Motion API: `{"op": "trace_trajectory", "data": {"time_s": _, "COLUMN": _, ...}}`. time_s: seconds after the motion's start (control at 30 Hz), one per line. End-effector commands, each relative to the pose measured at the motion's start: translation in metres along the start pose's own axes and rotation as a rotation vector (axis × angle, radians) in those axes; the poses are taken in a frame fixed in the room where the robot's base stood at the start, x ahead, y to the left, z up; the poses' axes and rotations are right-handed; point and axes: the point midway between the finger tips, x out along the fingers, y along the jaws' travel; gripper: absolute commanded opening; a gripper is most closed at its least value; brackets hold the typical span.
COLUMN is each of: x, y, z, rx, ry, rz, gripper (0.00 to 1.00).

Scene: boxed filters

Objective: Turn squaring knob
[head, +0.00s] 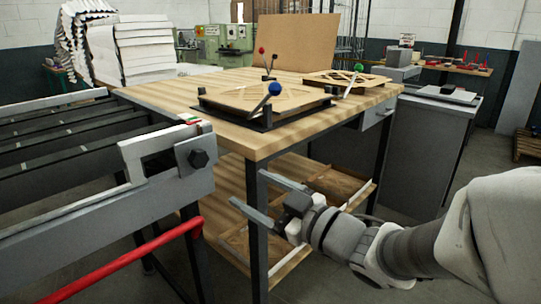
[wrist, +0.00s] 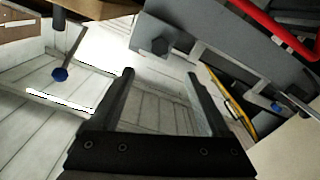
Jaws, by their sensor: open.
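The fingers also show in the wrist view (wrist: 160,75), apart from the knob.
The wooden workbench (head: 150,97) carries a black fixture with a blue-ball lever (head: 274,89). A lower shelf (head: 215,180) holds wooden frames. The bench's black leg (head: 257,235) stands close behind my fingers. A red rail (head: 130,258) runs below the grey frame.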

Motion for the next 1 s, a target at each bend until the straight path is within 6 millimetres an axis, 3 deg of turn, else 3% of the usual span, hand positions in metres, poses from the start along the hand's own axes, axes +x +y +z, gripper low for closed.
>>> {"op": "trace_trajectory", "data": {"time_s": 0.2, "x": 0.021, "y": 0.0, "z": -0.004, "rx": 0.007, "ry": -0.003, "rz": -0.003, "gripper": 0.81}}
{"op": "trace_trajectory", "data": {"time_s": 0.8, "x": 0.05, "y": 0.001, "z": -0.005, "rx": 0.006, "ry": -0.004, "rz": -0.001, "gripper": 0.81}}
{"op": "trace_trajectory", "data": {"time_s": 1.0, "x": 0.096, "y": -0.002, "z": 0.001, "rx": 0.0, "ry": 0.001, "rz": -0.001, "gripper": 0.81}}
